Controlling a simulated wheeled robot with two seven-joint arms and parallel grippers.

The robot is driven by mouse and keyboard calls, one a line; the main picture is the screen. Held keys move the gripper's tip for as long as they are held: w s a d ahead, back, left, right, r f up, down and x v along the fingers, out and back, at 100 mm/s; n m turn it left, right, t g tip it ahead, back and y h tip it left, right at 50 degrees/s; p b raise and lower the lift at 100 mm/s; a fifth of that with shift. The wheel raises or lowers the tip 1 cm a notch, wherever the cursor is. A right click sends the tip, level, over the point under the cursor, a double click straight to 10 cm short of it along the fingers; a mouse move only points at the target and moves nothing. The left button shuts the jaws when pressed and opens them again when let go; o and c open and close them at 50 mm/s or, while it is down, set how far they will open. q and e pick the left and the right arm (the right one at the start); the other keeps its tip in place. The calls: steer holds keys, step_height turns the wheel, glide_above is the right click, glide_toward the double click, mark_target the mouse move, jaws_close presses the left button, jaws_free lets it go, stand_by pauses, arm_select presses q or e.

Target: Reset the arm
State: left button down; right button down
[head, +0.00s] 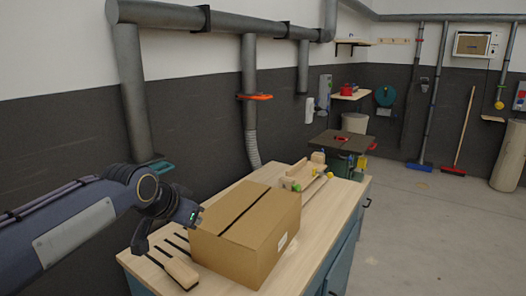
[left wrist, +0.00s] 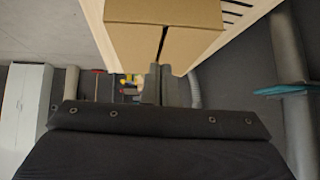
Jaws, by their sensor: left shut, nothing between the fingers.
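My left arm (head: 85,220) comes in from the left in the head view. Its dark wrist and hand are bent down over the left end of the workbench, beside the cardboard box (head: 262,232). In the left wrist view my left gripper (left wrist: 161,84) shows with its fingers together and nothing between them. The box (left wrist: 140,42) shows beyond the fingertips at the top of that view, which is upside down. I cannot tell the exact gap between hand and box. My right gripper is in neither view.
The wooden workbench (head: 345,197) carries the closed box, a wooden piece (head: 181,272) at its front left and wooden parts (head: 305,178) behind. Grey pipes (head: 250,95) run along the wall behind. Free floor (head: 420,240) lies to the right.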

arm_select(q)
steer(key=s+a+f+n, duration=0.1)
steer(key=s+f, duration=0.4)
steer(key=s, duration=0.5)
steer(key=s+a+f+n+g, duration=0.1)
steer(key=s+f, duration=0.4)
steer(key=s, duration=0.5)
steer(key=s+a+f+n+g, duration=0.1)
steer(key=s+a+f+n, duration=0.2)
steer(key=s, duration=0.8)
step_height(320, 180, down, 2)
steer(key=shift+f+n+h, duration=0.1)
steer(key=shift+n+h, duration=0.2)
steer(key=shift+n, duration=0.7)
steer(key=shift+s, duration=0.1)
